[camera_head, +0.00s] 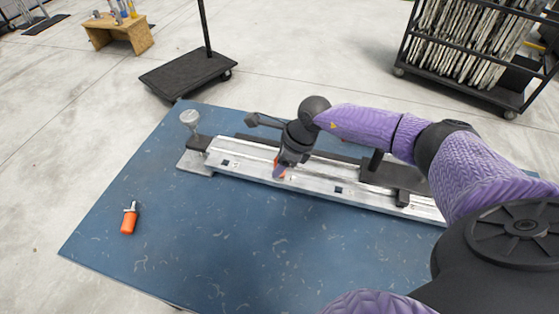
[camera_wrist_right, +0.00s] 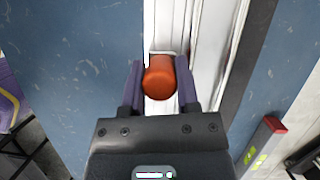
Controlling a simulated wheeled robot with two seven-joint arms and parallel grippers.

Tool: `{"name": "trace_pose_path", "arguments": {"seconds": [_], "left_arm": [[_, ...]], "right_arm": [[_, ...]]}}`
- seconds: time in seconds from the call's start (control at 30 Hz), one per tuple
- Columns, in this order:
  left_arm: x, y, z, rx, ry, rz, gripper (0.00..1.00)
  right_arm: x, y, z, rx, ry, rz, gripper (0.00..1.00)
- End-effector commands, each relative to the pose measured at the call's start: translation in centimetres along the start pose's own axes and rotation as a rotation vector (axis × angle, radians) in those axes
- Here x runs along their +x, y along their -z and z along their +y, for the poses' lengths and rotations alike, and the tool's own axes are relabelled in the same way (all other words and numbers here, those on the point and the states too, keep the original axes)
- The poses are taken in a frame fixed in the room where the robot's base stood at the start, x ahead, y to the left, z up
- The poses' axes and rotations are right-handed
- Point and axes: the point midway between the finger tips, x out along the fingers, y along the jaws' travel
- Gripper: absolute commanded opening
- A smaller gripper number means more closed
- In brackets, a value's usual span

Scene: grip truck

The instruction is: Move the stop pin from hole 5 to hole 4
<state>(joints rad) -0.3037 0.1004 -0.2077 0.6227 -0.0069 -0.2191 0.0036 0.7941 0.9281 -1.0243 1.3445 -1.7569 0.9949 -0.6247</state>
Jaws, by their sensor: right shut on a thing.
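An orange stop pin (camera_wrist_right: 158,78) is between the two fingers of my right gripper (camera_wrist_right: 160,84) in the right wrist view. The gripper is shut on it, above a long pale metal rail (camera_wrist_right: 158,20). In the head view my right gripper (camera_head: 283,168) is over the middle of the rail (camera_head: 310,183), with a bit of orange at its fingertips. Dark square holes show in the rail, one left of the gripper (camera_head: 226,163) and one right of it (camera_head: 338,190). I cannot tell whether the pin's lower end is in a hole. My left gripper is not in view.
The rail lies on a blue table (camera_head: 200,240). An orange-handled tool (camera_head: 128,220) lies on its left part, and a small grey round-topped item (camera_head: 189,119) stands by the rail's left end. Black fittings (camera_head: 385,175) sit on the rail's right part. The table's front is clear.

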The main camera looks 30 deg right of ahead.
Motion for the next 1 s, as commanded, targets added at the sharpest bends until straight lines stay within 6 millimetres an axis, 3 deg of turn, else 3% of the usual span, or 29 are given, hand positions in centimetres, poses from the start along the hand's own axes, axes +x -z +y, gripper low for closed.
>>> {"name": "trace_pose_path", "arguments": {"seconds": [0.17, 0.2, 0.37, 0.4, 0.67, 1.0], "left_arm": [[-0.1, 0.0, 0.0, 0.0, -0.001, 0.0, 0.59], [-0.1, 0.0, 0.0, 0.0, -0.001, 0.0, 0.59], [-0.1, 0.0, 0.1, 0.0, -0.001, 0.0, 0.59], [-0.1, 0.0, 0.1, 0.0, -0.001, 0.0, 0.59], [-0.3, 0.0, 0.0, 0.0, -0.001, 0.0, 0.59], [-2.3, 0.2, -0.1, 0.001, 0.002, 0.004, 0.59]], "right_arm": [[0.0, 0.0, 0.0, 0.0, 0.0, 0.0, 0.04], [0.0, 0.0, 0.0, 0.0, 0.0, 0.0, 0.44], [0.0, 0.0, 0.0, 0.0, 0.0, 0.0, 0.78], [0.0, 0.0, 0.0, 0.0, 0.0, 0.0, 0.81], [-0.7, 0.0, -0.1, 0.001, 0.002, 0.0, 0.81], [-8.6, -0.1, -0.1, 0.0, 0.002, -0.001, 0.81]]}}
